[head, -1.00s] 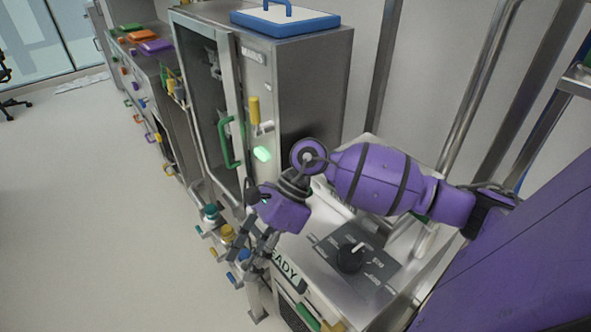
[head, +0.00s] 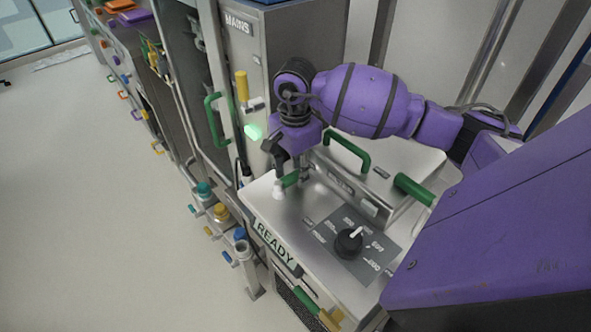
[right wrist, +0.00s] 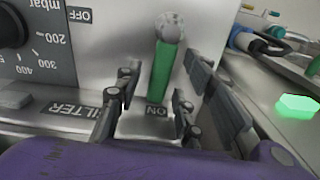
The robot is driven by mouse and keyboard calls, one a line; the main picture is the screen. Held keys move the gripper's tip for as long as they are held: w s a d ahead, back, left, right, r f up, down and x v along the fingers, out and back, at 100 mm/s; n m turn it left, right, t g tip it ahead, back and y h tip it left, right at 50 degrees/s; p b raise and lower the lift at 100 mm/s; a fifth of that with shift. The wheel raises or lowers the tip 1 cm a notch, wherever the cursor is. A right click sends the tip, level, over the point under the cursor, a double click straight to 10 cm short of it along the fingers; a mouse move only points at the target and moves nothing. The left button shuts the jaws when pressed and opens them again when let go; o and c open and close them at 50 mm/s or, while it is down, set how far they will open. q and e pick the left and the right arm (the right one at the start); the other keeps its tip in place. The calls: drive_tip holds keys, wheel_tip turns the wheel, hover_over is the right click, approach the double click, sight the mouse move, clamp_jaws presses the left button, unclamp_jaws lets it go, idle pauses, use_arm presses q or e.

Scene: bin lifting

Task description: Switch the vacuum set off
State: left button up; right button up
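The vacuum set is a steel unit with a black dial (head: 348,243) and a READY sign (head: 275,244) on its front edge. A green lever (head: 291,180) with a pale round end sits on its top. In the right wrist view the green lever (right wrist: 162,72) stands beside an ON label (right wrist: 157,110), with an OFF label (right wrist: 80,14) farther off. My right gripper (head: 290,166) is over the lever, and in its wrist view its fingers (right wrist: 154,88) are apart on either side of it. Contact cannot be told. My left gripper is out of view.
A tall MAINS cabinet (head: 239,60) with a yellow lever (head: 242,87) and a lit green lamp (head: 253,132) stands behind. A lid with a green handle (head: 347,150) is close to my right gripper. Valves (head: 221,211) line the left side; the floor there is clear.

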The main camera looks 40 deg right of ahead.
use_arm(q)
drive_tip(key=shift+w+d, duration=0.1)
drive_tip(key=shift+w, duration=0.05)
use_arm(e)
drive_tip(key=shift+f, duration=0.15)
clamp_jaws()
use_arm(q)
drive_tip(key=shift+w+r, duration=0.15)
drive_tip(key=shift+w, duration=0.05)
